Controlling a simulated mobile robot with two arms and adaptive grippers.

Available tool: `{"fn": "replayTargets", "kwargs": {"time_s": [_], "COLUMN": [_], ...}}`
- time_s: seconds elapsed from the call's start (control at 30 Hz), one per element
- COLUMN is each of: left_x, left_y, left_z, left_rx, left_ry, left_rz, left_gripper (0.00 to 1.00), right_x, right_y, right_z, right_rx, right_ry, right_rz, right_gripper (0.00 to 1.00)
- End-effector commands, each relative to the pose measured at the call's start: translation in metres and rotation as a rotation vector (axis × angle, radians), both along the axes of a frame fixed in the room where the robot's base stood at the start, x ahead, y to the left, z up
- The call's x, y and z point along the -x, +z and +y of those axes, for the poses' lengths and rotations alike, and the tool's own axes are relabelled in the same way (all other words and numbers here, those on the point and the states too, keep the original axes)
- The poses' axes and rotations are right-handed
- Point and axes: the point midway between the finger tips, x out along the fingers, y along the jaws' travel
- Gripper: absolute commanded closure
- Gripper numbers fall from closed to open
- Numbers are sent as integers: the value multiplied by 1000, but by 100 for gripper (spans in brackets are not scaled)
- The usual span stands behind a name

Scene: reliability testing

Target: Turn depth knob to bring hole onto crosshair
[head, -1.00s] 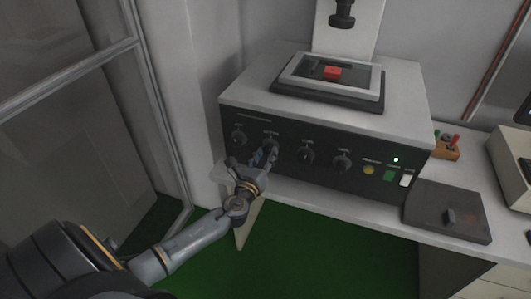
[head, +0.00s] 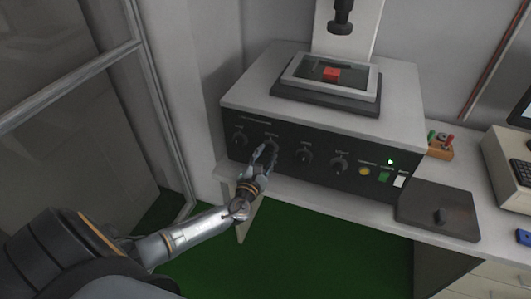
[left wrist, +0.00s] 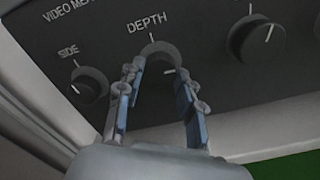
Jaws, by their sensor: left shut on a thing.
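The dark depth knob (left wrist: 158,52), under the label DEPTH, sits on the black front panel of the grey measuring unit (head: 400,105). My left gripper (head: 267,150) reaches the panel from below. Its two blue-padded fingers (left wrist: 157,82) are on either side of the knob and shut on it. In the head view the fingers partly cover this knob. A red block (head: 331,72) lies on the framed stage on top of the unit, below a dark lens (head: 341,18). The hole and crosshair cannot be made out. My right gripper is out of view.
The side knob (left wrist: 89,86) is left of the depth knob; another knob (left wrist: 256,38) is to its right. Yellow, green and white buttons sit further right, with a lit green lamp (head: 390,161) above. A dark flat box (head: 438,210) lies on the bench.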

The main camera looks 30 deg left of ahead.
Motion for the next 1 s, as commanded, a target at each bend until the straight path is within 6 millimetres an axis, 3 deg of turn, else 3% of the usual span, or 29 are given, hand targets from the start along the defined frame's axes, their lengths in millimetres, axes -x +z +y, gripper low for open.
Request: {"fn": "replayTargets", "kwargs": {"time_s": [0.5,1.0], "left_x": [1,1], "left_y": [-1,-2], "left_z": [0,0], "left_rx": [-392,-509], "left_ry": [-2,-2], "left_rz": [100,126], "left_gripper": [95,95], "right_x": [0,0], "right_y": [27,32], "right_z": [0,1], "right_rx": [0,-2], "right_ry": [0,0], "right_rz": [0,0], "right_gripper": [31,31]}}
